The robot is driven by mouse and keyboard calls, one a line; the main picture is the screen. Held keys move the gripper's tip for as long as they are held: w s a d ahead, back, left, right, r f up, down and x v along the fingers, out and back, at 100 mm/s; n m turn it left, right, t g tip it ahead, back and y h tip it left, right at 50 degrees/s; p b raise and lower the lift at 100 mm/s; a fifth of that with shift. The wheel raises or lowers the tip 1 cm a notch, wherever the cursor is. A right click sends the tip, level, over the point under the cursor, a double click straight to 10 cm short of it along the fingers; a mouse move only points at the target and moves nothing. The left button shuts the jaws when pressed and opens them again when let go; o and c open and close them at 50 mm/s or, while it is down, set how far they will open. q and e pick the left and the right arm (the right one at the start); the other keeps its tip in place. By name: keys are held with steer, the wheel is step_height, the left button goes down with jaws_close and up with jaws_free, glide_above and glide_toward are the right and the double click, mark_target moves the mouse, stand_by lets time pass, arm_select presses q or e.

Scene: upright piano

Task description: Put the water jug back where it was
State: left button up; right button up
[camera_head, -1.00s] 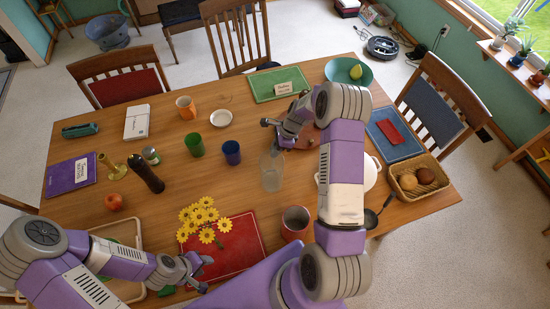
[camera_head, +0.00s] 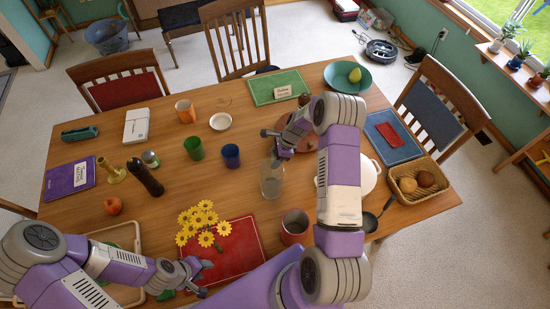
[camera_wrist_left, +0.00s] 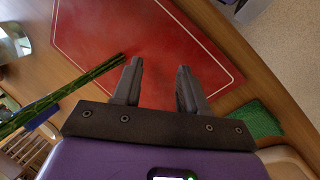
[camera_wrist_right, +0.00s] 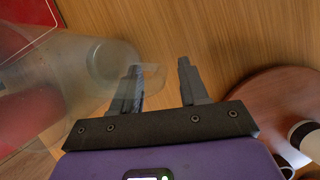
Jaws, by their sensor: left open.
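The clear water jug (camera_head: 271,181) stands on the wooden table near the middle in the head view. It fills the left side of the right wrist view (camera_wrist_right: 75,85) as a see-through shape. My right gripper (camera_head: 271,145) is at the jug's far upper side. In the right wrist view its fingers (camera_wrist_right: 160,75) are apart, the left one overlapping the jug's edge; I cannot tell whether it touches. My left gripper (camera_head: 205,279) is open and empty above the red placemat (camera_head: 240,258), beside the yellow flowers (camera_head: 200,222); its spread fingers show in the left wrist view (camera_wrist_left: 160,75).
A blue cup (camera_head: 231,156) and a green cup (camera_head: 194,149) stand left of the jug. A red-brown mug (camera_head: 294,226) is below it. A white pot (camera_head: 369,176) is partly behind my right arm. A dark pepper mill (camera_head: 146,178) stands farther left.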

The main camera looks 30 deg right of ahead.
steer(key=v, duration=1.2)
stand_by(0.4)
